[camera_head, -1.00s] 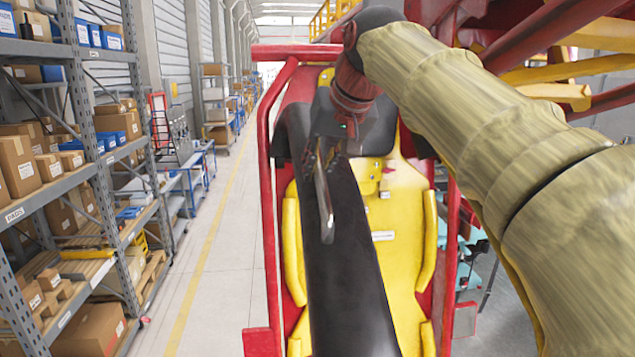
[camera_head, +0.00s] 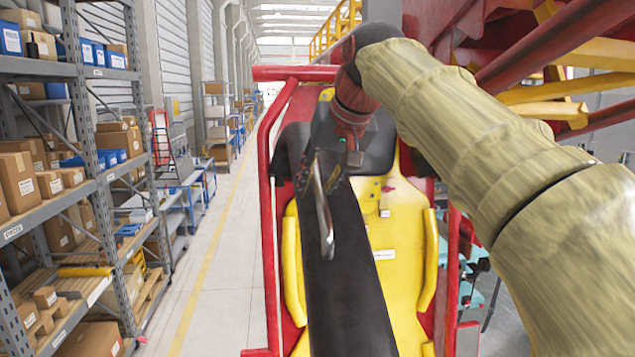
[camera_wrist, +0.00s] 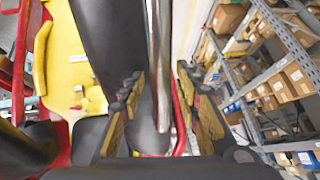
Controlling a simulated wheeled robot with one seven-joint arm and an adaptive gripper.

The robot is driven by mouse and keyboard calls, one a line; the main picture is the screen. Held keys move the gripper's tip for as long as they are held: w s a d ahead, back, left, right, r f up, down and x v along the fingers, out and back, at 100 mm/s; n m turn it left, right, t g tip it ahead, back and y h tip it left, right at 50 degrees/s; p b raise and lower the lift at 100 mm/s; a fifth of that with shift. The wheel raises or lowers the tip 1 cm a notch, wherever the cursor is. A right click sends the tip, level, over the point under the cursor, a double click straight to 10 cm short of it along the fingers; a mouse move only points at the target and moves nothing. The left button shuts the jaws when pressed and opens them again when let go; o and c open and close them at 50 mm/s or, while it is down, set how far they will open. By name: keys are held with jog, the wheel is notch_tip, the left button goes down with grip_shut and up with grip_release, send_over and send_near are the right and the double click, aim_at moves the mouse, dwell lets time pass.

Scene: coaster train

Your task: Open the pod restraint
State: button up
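The pod restraint (camera_head: 345,270) is a long black padded bar running down the middle of the red and yellow pod seat (camera_head: 400,235). A silver handle (camera_head: 324,215) sticks out along its upper part. My gripper (camera_head: 326,175) is at the top of this handle, and its fingers are partly hard to make out in the head view. In the wrist view the fingers of my gripper (camera_wrist: 160,95) stand apart, one on each side of the silver handle (camera_wrist: 162,70). I see gaps beside the handle; whether a finger touches it cannot be told.
Red side rails (camera_head: 268,190) frame the seat. Metal shelving (camera_head: 90,130) with boxes stands at the left, beyond a clear floor aisle (camera_head: 225,250) with a yellow line. Red and yellow beams (camera_head: 560,85) hang at the upper right, near my arm.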

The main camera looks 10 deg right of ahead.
jog(key=v, duration=1.2)
